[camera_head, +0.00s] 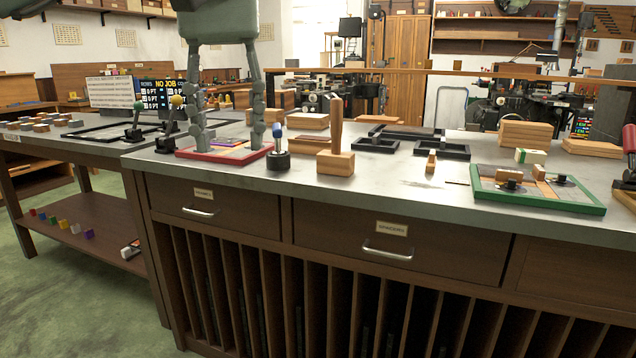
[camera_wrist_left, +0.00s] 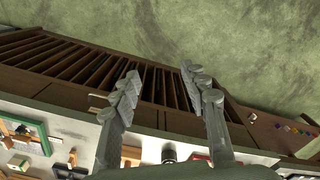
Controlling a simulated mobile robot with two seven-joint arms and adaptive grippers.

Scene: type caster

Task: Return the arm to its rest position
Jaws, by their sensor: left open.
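My left gripper (camera_head: 235,140) hangs down from the top of the head view, its two grey fingers spread apart with nothing between them. In that view the fingers show in front of a red-rimmed tray (camera_head: 262,150) on the workbench. In the left wrist view my left gripper (camera_wrist_left: 160,85) also shows open and empty, over the bench front and the green floor. My right gripper is not clearly in view. At the far right edge of the head view a dark piece with a red part (camera_head: 628,140) shows; I cannot tell what it is.
The grey bench top (camera_head: 400,185) holds a blue-knobbed stand (camera_head: 278,155), a wooden block with an upright handle (camera_head: 336,163), dark trays (camera_head: 376,145) and a green-rimmed tray (camera_head: 540,203). A second bench stands left, with coloured cubes (camera_head: 62,224) on its lower shelf. Green floor (camera_head: 90,310) is clear.

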